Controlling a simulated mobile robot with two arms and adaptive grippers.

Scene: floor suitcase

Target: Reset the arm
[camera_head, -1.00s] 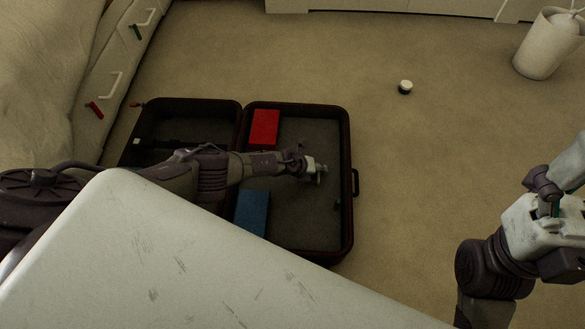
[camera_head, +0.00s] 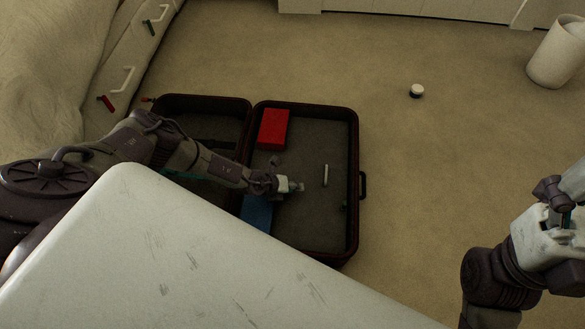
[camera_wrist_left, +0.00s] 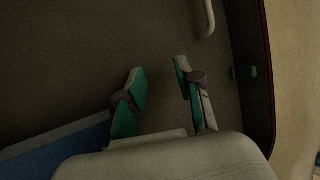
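My left arm reaches in from the left over the open suitcase (camera_head: 357,150). My left gripper (camera_head: 299,187) is above its right half. In the left wrist view the left gripper's fingers (camera_wrist_left: 162,78) are apart with nothing between them. A small white stick-like object (camera_head: 325,175) lies in the right half, right of the gripper; it also shows at the top of the wrist view (camera_wrist_left: 208,18). My right arm stands at the right edge; its gripper (camera_head: 556,195) is over the floor, and its fingers are too unclear to judge.
A red box (camera_head: 273,129) and a partly hidden blue box (camera_head: 257,213) lie in the suitcase. A small white-topped dark jar (camera_head: 416,91) and a white bin (camera_head: 556,52) stand on the carpet. White drawers (camera_head: 118,85) stand at the left. Carpet right of the suitcase is mostly clear.

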